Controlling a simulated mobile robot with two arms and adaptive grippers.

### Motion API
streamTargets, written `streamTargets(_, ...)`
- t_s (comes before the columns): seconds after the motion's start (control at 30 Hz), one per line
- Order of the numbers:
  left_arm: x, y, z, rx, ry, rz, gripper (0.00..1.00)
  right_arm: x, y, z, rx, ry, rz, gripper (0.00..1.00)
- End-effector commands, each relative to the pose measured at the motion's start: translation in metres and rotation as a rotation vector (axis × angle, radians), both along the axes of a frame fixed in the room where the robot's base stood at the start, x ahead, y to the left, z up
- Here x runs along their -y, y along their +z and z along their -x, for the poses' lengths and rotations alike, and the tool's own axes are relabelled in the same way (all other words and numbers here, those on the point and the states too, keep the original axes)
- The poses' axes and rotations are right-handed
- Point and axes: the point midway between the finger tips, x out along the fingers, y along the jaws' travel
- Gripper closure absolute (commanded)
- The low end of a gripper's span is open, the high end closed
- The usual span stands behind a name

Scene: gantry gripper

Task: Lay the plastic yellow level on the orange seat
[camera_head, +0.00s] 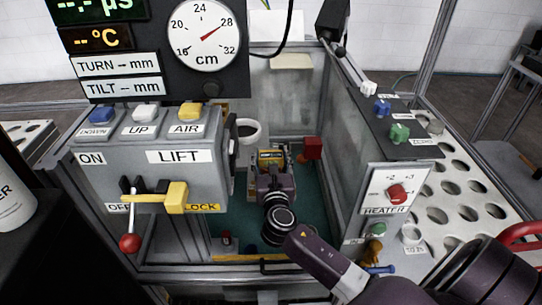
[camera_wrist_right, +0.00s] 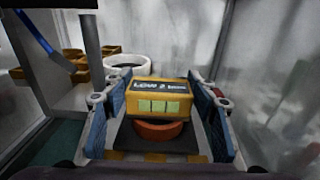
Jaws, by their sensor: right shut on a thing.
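The yellow level (camera_wrist_right: 158,100), a small block with a dark label on top and pale green windows, is between the blue-padded fingers of my right gripper (camera_wrist_right: 157,110), which is shut on it. The orange seat (camera_wrist_right: 158,132), a round disc on a dark base, shows just below and in front of the level. I cannot tell whether the two touch. In the head view the level (camera_head: 271,157) is at my right gripper (camera_head: 272,165), inside the walled bay; the seat is hidden there. My left gripper is not in view.
A white round cup (camera_head: 247,131) stands behind-left of the gripper, and a red block (camera_head: 313,147) is to its right. Grey walls close in the bay. The lift panel (camera_head: 160,165) is at left and the heater panel (camera_head: 394,190) at right.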

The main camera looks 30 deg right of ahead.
Motion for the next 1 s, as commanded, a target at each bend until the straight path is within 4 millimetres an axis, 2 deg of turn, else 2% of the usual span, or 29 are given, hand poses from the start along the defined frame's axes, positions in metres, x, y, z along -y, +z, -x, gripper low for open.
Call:
streamTargets(0.23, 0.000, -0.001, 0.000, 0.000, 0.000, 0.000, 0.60, 0.000, -0.002, 0.000, 0.000, 0.000, 0.000, 0.75)
streamTargets(0.27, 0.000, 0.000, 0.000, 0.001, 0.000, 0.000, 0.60, 0.000, -0.001, 0.000, 0.000, 0.000, 0.000, 0.44)
streamTargets(0.4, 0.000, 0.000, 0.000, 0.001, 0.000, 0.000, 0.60, 0.000, -0.001, 0.000, -0.001, 0.000, 0.000, 0.30)
streamTargets(0.77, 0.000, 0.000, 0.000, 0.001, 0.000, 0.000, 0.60, -0.002, 0.000, 0.003, -0.001, 0.000, 0.000, 0.30)
streamTargets(0.87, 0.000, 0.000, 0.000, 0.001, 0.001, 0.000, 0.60, -0.009, 0.000, 0.014, -0.003, 0.001, -0.002, 0.30)
streamTargets(1.0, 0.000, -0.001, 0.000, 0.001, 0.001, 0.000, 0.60, -0.023, 0.001, 0.040, -0.003, 0.002, -0.003, 0.30)
